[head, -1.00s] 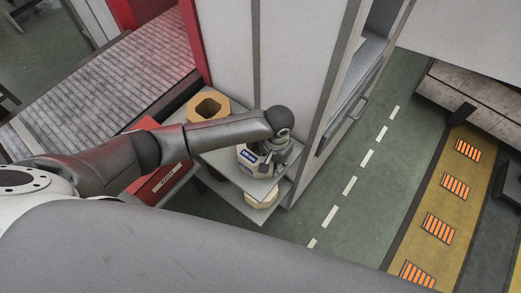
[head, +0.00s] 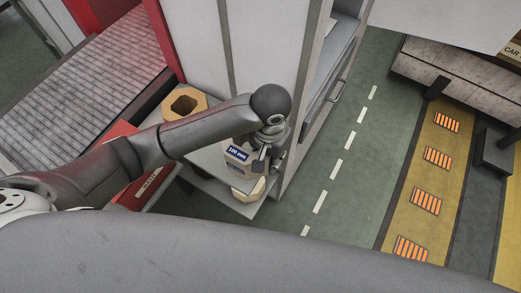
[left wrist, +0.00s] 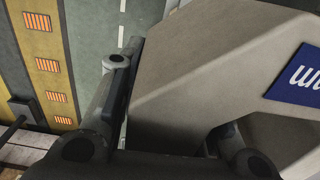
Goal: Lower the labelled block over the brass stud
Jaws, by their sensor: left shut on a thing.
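The labelled block (head: 238,158), cream with a blue label, is held above the grey shelf stand. My left gripper (head: 262,158) is shut on its right side. In the left wrist view, the block (left wrist: 215,65) fills the right half, beside a dark finger; part of its blue label shows. I cannot see the brass stud in either view. A second blue patch shows just below the block, too small to read. My right gripper is not in view.
A tan octagonal block with a hole (head: 185,104) stands on the upper shelf, left of my arm. A cream block (head: 248,189) sits on the lower shelf. A red box (head: 140,186) is left of the stand. A tall grey cabinet (head: 270,70) rises close behind.

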